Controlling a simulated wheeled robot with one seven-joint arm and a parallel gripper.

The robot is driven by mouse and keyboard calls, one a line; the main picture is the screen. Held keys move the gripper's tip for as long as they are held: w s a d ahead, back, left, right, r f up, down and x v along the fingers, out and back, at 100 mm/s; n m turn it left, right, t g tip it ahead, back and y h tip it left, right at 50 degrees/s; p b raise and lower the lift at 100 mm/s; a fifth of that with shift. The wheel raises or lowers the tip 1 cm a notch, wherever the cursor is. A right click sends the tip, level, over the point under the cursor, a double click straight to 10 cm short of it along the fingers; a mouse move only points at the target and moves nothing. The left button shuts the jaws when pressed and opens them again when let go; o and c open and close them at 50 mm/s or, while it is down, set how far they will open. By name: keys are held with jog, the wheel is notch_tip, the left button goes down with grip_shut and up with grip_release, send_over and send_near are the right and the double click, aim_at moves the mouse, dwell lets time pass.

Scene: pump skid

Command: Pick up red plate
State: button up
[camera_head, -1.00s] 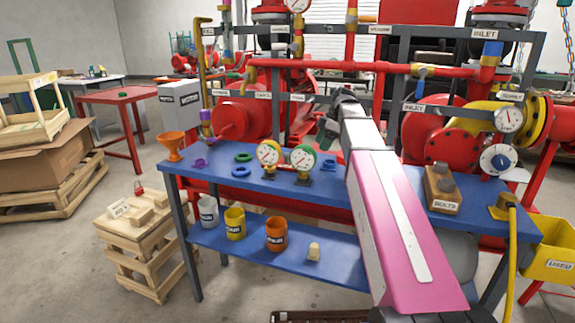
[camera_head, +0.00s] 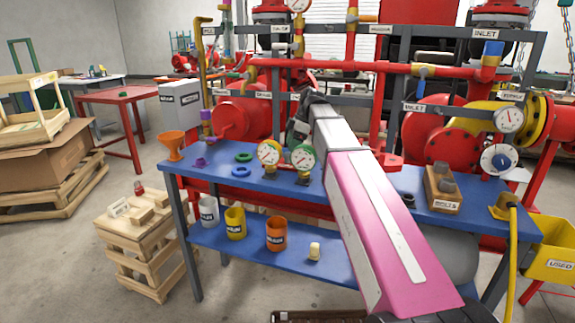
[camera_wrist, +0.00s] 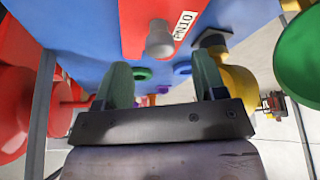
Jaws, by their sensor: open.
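The red plate (camera_head: 389,163) lies on the blue table just right of my pink arm link, partly hidden by it. In the wrist view, a red plate (camera_wrist: 135,38) with a grey knob and a "PN10" label shows at the top centre, cut off by the frame edge. My gripper (camera_wrist: 162,82) is open, with its two green fingers apart and nothing between them. The red plate appears beyond the fingertips, apart from them. In the head view my gripper (camera_head: 301,128) is near the back of the table, behind the gauges, and partly hidden by my arm.
A yellow gauge (camera_head: 269,153) and a green gauge (camera_head: 303,158) stand left of my arm. A green ring (camera_head: 243,157), a blue ring (camera_head: 241,171) and an orange funnel (camera_head: 173,146) are farther left. A bolts block (camera_head: 443,190) is right. Red pipework rises behind the table.

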aim_at(288, 153)
jog(key=x, duration=0.5)
grip_shut()
